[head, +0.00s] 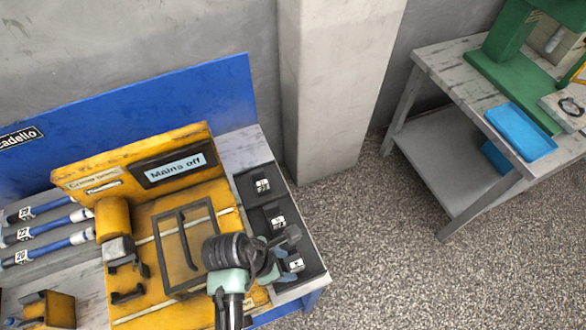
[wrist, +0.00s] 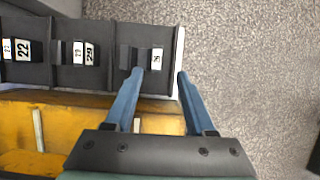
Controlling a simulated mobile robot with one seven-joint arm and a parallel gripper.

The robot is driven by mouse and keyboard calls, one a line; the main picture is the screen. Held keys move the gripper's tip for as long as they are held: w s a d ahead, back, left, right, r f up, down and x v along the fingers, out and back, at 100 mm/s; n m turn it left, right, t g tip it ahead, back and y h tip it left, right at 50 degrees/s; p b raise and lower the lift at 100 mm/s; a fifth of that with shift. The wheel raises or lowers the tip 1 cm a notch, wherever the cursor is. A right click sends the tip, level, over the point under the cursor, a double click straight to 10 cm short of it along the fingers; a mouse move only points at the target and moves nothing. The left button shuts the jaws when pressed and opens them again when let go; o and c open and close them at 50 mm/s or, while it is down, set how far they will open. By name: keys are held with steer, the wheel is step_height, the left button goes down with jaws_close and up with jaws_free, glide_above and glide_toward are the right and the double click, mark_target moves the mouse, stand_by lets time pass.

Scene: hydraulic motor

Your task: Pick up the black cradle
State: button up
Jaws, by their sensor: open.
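A black rack (head: 258,205) lies along the right end of the bench, holding black cradle-like pieces with white number labels. In the wrist view the rack shows a piece labelled 22 (wrist: 15,48), one labelled 29 (wrist: 82,52) and a rightmost piece (wrist: 128,56) whose label is too small to read surely. Which one is the black cradle I cannot tell. My gripper (wrist: 160,73) is open, its blue fingers empty and reaching over the rack's right end near the rightmost piece. In the head view my gripper partly hides the rack's near end.
The yellow machine (head: 165,225) with a "Mains off" display and a dark frame (head: 186,240) stands left of the rack. Blue tubes (head: 40,235) lie farther left. Open floor (head: 400,270) is to the right, with a table and blue tray (head: 522,132) beyond.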

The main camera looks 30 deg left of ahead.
mark_target(295, 264)
steer(key=shift+w+p+x, duration=0.15)
steer(key=shift+w+x, duration=0.05)
steer(key=shift+x, duration=1.6)
steer(key=shift+w+p+x, duration=0.15)
steer(key=shift+x, duration=1.65)
steer(key=shift+a+r, duration=0.1)
jaws_close()
steer(key=shift+r, duration=0.1)
